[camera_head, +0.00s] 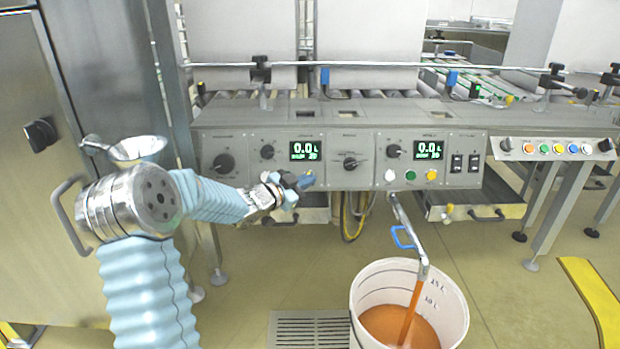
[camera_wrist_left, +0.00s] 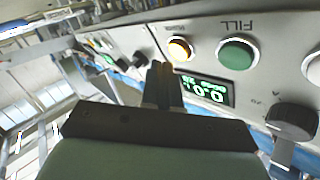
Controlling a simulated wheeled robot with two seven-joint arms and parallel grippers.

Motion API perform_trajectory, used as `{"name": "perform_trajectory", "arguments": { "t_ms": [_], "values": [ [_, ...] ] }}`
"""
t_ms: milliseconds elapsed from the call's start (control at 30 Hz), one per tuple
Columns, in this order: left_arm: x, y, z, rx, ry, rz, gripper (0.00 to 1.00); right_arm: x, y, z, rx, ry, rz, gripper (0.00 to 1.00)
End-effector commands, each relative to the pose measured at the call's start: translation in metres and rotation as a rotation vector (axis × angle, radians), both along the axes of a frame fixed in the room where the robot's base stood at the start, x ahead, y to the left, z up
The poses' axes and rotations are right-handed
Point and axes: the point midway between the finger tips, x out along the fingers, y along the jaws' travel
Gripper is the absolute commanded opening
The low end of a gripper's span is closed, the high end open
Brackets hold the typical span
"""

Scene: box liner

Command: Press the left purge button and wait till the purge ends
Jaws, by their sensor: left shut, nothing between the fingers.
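My left gripper (camera_head: 303,183) is shut and empty, reaching up to the control panel (camera_head: 340,178) just below the left display (camera_head: 307,151). It hides the left row of buttons in the head view. In the left wrist view, which is upside down, the shut fingertips (camera_wrist_left: 163,72) are close beside the yellow button (camera_wrist_left: 180,48); I cannot tell whether they touch it. Its small label looks like purge but is hard to read. Beside it are the green FILL button (camera_wrist_left: 237,54) and a white button (camera_wrist_left: 314,68). The left display reads 0.0. My right gripper is out of view.
Orange liquid runs from a metal spout with a blue handle (camera_head: 403,238) into a white bucket (camera_head: 367,292). The right display (camera_head: 427,150) reads 0.0, with white, green and yellow (camera_head: 431,174) buttons below it. A floor grate (camera_head: 308,328) lies left of the bucket.

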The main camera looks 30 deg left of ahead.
Motion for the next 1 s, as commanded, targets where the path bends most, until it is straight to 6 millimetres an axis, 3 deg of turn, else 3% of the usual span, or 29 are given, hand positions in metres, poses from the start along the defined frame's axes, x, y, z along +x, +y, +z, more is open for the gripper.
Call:
{"name": "perform_trajectory", "arguments": {
  "t_ms": [500, 1000],
  "values": [
    [-0.037, -0.023, 0.015, 0.001, -0.001, 0.000, 0.00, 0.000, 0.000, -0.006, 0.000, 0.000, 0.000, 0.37],
    [-0.044, -0.027, 0.025, 0.001, -0.001, 0.000, 0.00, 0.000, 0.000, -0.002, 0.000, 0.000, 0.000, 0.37]
  ]
}}
